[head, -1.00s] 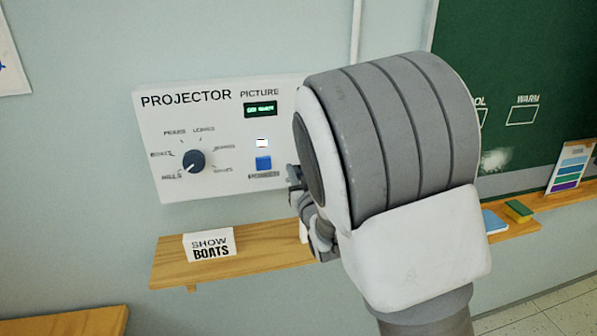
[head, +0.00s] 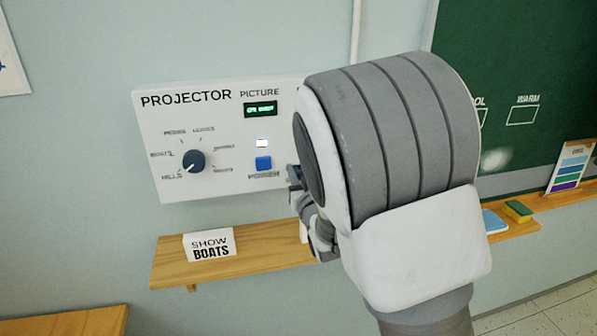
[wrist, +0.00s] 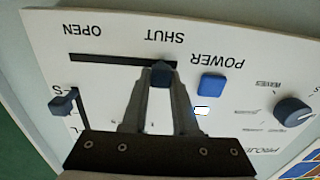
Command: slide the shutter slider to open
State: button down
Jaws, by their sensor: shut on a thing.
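The shutter slider is a small dark blue knob (wrist: 161,70) on a black horizontal slot (wrist: 105,61) in the white projector panel (head: 220,125). In the wrist view the panel appears upside down. The knob sits near the SHUT end of the slot, and the OPEN label is at the other end, to the left. My gripper (wrist: 160,82) is shut on the knob, with a fingertip on each side. In the head view my arm hides the slider and slot; only a bit of my gripper (head: 296,180) shows at the arm's left.
A blue power button (wrist: 211,84) is close beside my gripper, with a lit white lamp (wrist: 201,111). A dial (wrist: 293,110) and another slider knob (wrist: 62,104) lie farther out. Below the panel, a wooden shelf (head: 265,250) holds a SHOW BOATS card (head: 209,245).

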jog(key=w+d+b, duration=0.2)
jog(key=d+b, duration=0.5)
jog(key=d, duration=0.3)
jog(key=shift+w, duration=0.4)
jog(key=shift+r, duration=0.1)
jog(key=c, duration=0.7)
grip_release()
jog(key=shift+d, duration=0.1)
jog(key=shift+s, duration=0.1)
